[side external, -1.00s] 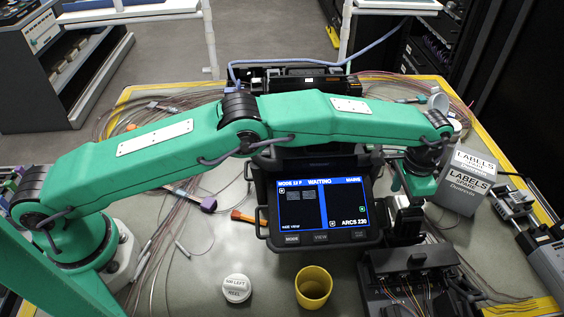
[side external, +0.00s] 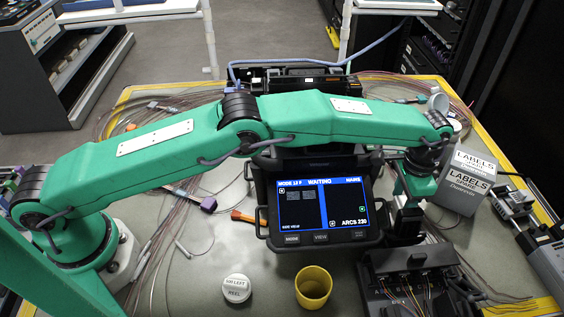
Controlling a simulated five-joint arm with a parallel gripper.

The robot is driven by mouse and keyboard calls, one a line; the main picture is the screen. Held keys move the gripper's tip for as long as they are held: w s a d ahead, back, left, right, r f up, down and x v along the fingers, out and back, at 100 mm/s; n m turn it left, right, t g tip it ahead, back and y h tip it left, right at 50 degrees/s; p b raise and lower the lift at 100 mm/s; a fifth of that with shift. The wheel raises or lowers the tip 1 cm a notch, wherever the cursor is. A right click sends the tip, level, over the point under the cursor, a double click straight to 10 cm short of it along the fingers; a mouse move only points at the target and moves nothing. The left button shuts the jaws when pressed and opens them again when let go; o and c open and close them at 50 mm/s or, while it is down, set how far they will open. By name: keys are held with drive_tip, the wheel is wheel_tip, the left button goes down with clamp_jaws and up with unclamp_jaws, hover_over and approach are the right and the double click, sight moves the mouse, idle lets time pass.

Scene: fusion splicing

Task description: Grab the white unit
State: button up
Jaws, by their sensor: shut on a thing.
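My gripper (side external: 408,208) points down at the right of the splicer (side external: 320,205), just above a dark block (side external: 405,232). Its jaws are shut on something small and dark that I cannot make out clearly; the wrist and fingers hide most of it. A white round reel (side external: 236,289) with dark lettering lies on the mat at the front, well to the left of my gripper and apart from it. A white cylinder (side external: 455,126) stands partly hidden behind my wrist. I cannot tell which of these is the white unit.
A yellow cup (side external: 313,287) stands at the front. Loose fibres and a purple connector (side external: 208,204) lie left of the splicer.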

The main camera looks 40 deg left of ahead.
sight(403, 201)
drive_tip(key=shift+r, duration=0.15)
drive_tip(key=shift+r, duration=1.7)
drive_tip(key=shift+s+d+r, duration=0.1)
drive_tip(key=shift+r, duration=0.2)
drive_tip(key=s+d+r, duration=0.4)
drive_tip(key=s+r, duration=0.2)
drive_tip(key=s, duration=0.4)
drive_tip(key=shift+s+d+r, duration=0.15)
drive_tip(key=shift+s+r, duration=0.15)
drive_tip(key=shift+r, duration=0.05)
